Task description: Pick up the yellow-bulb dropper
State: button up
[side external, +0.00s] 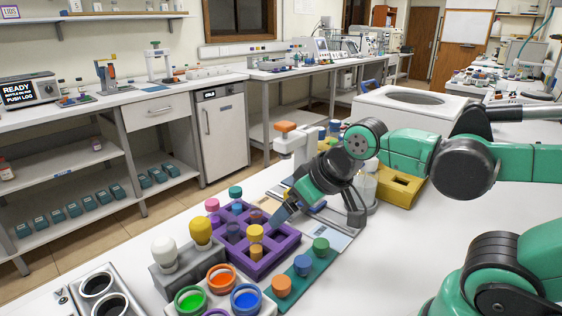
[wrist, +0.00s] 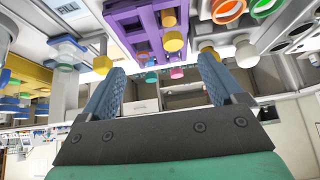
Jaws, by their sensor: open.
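The yellow-bulb dropper (side external: 200,232) stands upright in a grey block (side external: 188,279), behind and right of a white-bulb dropper (side external: 165,253). Only its bulb and collar show; the lower part is hidden in the block. In the wrist view a yellow bulb (wrist: 208,53) shows near the tip of the right finger, beside the white bulb (wrist: 245,52). My gripper (side external: 281,213) is open and empty above the right side of the purple rack, to the right of the dropper and apart from it. Its two spread fingers (wrist: 158,75) show in the wrist view.
The purple rack (side external: 284,243) holds several capped vials between my gripper and the dropper. A green strip (side external: 304,283) with coloured caps lies to its right. Open coloured-ring jars (side external: 222,279) stand in front. A yellow block (side external: 402,188) is behind my arm.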

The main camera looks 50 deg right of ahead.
jog(key=w+a+r+m+g, duration=0.2)
jog(key=w+a+r+g, duration=0.1)
jog(key=w, duration=0.4)
jog(key=m+g, duration=0.3)
send_over(200, 220)
jog(key=f, duration=0.3)
jog(key=shift+s+d+f+y, duration=0.25)
jog(key=shift+d+y, duration=0.05)
jog(key=shift+d, duration=0.1)
jog(key=shift+w+a+f, duration=0.25)
jog(key=shift+f, duration=0.25)
jog(key=shift+a+f, duration=0.15)
jog(key=shift+f, duration=2.55)
jog(key=c, duration=0.8)
